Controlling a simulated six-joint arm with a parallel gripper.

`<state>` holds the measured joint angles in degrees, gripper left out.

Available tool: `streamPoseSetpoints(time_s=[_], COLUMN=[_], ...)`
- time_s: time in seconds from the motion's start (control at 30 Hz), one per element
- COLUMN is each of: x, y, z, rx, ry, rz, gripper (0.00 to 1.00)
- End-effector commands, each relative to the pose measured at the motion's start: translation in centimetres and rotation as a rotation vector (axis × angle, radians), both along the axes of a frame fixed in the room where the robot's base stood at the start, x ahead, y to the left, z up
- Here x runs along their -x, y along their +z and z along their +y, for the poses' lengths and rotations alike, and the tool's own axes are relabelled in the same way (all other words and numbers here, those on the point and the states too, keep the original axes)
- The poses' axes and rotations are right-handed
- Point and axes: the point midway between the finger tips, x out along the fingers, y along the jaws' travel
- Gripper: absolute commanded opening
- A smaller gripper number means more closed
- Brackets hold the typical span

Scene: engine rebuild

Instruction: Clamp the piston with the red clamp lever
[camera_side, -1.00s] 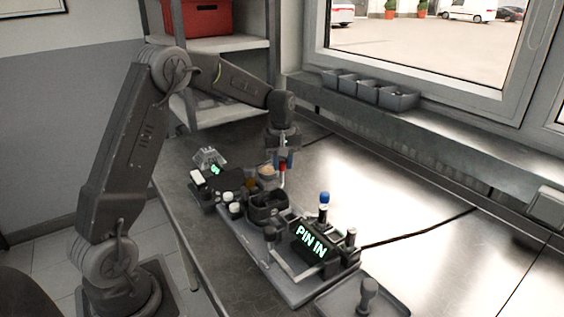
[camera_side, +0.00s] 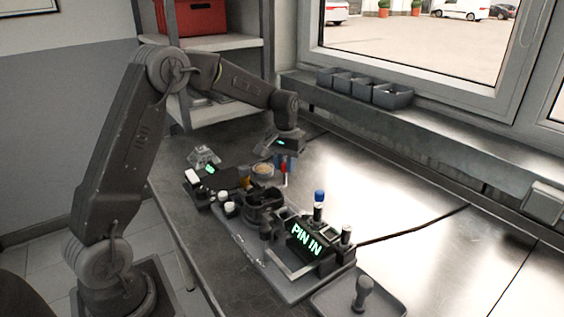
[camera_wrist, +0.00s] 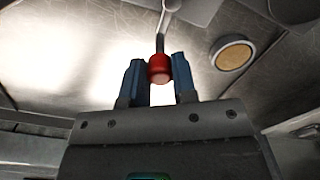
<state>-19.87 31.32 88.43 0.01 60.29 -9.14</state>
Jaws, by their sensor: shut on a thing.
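The red clamp lever's knob (camera_wrist: 160,69) sits between the two blue fingers of my gripper (camera_wrist: 160,80) in the wrist view, on a thin metal shaft. My gripper (camera_side: 285,163) is shut on this red lever (camera_side: 284,169) in the side view, at the far side of the dark fixture (camera_side: 262,196). The lever's shaft shows below the fingers, roughly upright. I cannot make out the piston; the fixture's inside is too small and dark to tell.
A black display reading "PIN IN" (camera_side: 306,240) and a blue-topped handle (camera_side: 319,197) stand right of the fixture. A round tan-topped piece (camera_wrist: 234,55) lies beside the lever. A tray (camera_side: 335,299) with a knobbed tool is in front. The table's right side is mostly clear.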

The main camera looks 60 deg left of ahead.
Motion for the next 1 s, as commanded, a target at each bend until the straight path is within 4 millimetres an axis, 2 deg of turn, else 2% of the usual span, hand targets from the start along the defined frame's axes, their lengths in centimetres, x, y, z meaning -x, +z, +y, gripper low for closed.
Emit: streamPoseSetpoints(time_s=[0.5, 0.8, 1.0], x=[0.4, 0.7, 0.9], y=[0.1, 0.1, 0.1], z=[-2.0, -2.6, -2.8], rx=[-0.001, -0.001, 0.000], ry=[-0.473, -0.655, -0.717], rz=[-0.004, -0.004, -0.003], gripper=[0.02, 0.02, 0.02])
